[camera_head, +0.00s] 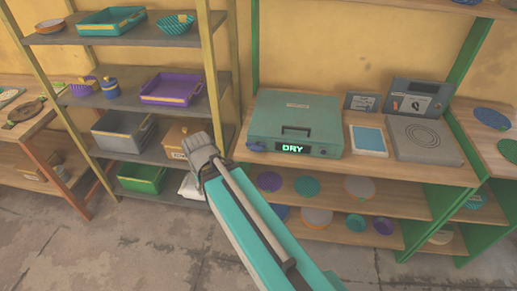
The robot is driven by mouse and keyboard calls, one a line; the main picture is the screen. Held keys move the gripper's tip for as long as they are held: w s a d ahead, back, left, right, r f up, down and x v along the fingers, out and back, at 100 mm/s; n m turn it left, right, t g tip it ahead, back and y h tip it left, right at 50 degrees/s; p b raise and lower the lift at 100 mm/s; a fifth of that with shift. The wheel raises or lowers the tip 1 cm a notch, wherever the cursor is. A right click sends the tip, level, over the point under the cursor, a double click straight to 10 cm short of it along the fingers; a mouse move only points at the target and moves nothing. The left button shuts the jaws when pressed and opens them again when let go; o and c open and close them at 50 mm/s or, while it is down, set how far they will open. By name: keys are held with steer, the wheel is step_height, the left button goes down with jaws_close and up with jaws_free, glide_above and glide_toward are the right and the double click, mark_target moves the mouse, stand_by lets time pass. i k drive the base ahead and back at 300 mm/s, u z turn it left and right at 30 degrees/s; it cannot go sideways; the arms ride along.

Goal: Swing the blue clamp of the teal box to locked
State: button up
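The teal box (297,112) sits on the wooden bench, its lid down, with a dark handle on its front and a green display reading DRY. The blue clamp (257,145) is small and shows at the left end of the box's front face. Its exact setting is too small to tell. My gripper (201,150) is grey, at the end of my teal arm, left of the box and apart from the clamp in the picture. Its fingers are too small and turned away to tell if they are open or shut. I see nothing held in it.
A light blue pad (368,139) and a grey plate with rings (424,139) lie right of the box. Two dark panels with cards (418,100) stand behind. A metal rack (155,41) with trays stands left. Plates fill the shelf (330,180) below the bench.

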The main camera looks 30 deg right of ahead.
mark_target(256, 146)
steer(key=z, duration=0.05)
steer(key=k, duration=1.45)
steer(key=z, duration=1.15)
steer(key=i, duration=1)
steer(key=z, duration=0.05)
